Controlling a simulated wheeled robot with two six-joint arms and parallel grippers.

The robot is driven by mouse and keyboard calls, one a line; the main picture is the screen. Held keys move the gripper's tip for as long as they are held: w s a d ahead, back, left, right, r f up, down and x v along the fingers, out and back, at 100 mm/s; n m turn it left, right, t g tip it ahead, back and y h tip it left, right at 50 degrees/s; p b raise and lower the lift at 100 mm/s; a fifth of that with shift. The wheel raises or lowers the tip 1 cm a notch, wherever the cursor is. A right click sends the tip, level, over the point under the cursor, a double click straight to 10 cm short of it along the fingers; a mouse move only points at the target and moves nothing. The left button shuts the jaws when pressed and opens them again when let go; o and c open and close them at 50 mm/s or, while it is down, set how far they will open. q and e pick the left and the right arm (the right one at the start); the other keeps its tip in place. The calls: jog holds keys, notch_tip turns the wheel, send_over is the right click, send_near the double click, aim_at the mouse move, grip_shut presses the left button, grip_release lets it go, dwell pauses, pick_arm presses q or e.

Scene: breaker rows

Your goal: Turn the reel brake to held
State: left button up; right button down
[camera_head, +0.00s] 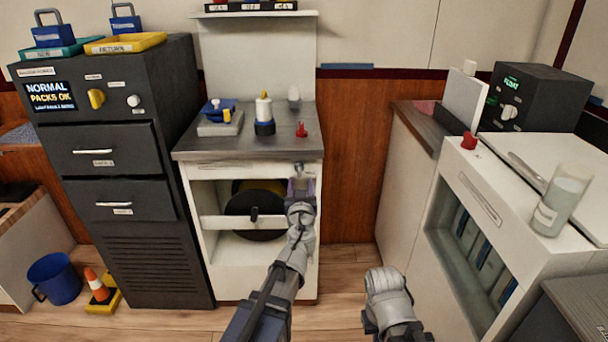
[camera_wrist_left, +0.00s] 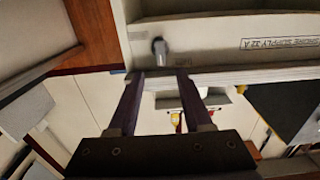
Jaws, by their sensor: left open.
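A white cabinet (camera_head: 208,244) under a grey counter holds a black and yellow reel (camera_head: 240,203) behind a white crossbar. A small black handle (camera_head: 254,214) stands on the crossbar. A small grey knob (camera_head: 299,168) sits on the cabinet's upper front at right; it seems to be the knob (camera_wrist_left: 158,46) in the left wrist view. I cannot read which control is the reel brake. My left gripper (camera_head: 301,184) is open and empty, just below the knob in the head view. In the left wrist view, the knob shows just beyond its fingertips (camera_wrist_left: 158,74), apart from them.
A dark cabinet (camera_head: 133,255) with drawers stands left. The counter (camera_head: 245,150) bears a blue device, a white and blue bottle and a red knob. A white unit (camera_head: 447,205) with a glass jar (camera_head: 562,200) stands right. A blue bucket and orange cone are on the floor.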

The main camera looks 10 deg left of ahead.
aim_at(300, 169)
pick_arm(q)
jog(key=x, duration=0.7)
jog(key=shift+w+a, duration=0.1)
jog(key=shift+w, duration=0.15)
jog(key=shift+s, duration=0.1)
grip_shut()
